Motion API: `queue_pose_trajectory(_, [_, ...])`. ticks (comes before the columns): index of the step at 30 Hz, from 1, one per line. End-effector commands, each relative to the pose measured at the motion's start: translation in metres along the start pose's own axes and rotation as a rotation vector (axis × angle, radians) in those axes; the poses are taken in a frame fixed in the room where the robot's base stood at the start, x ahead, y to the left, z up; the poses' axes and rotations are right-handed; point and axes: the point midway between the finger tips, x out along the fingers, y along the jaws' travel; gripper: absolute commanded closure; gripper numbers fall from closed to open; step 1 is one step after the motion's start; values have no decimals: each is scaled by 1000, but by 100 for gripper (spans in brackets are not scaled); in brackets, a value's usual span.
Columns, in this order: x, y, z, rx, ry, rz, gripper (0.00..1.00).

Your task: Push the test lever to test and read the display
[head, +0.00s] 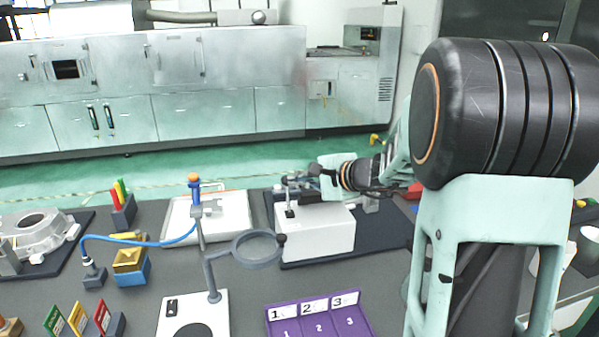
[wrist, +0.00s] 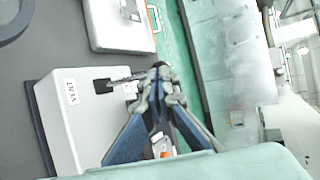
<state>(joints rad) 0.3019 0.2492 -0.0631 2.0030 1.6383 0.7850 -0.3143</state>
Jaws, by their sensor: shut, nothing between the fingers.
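A white box (head: 322,238) stands on a dark mat at the back middle of the table. A small upright lever (head: 290,207) rises from its top left; in the wrist view a thin metal lever (wrist: 122,79) comes out of a dark slot on the box (wrist: 62,125). A label (wrist: 70,92), seen sideways, appears to read VENT. My gripper (head: 290,181) is over the back of the box. In the wrist view my gripper (wrist: 160,70) is shut and empty, its tips close to the lever's end; I cannot tell whether they touch. No display reading is visible.
A magnifier (head: 258,249) on a stand is left of the box. A purple numbered rack (head: 320,325) is at the front. Bare table lies between rack and box.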

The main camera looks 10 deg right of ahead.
Motion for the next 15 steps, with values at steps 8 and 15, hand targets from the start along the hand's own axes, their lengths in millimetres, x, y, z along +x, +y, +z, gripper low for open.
queue_pose_trajectory(8, [10, -4, -5, 11, -1, 17, 100])
queue_pose_trajectory(15, [13, -6, -7, 10, -1, 15, 100])
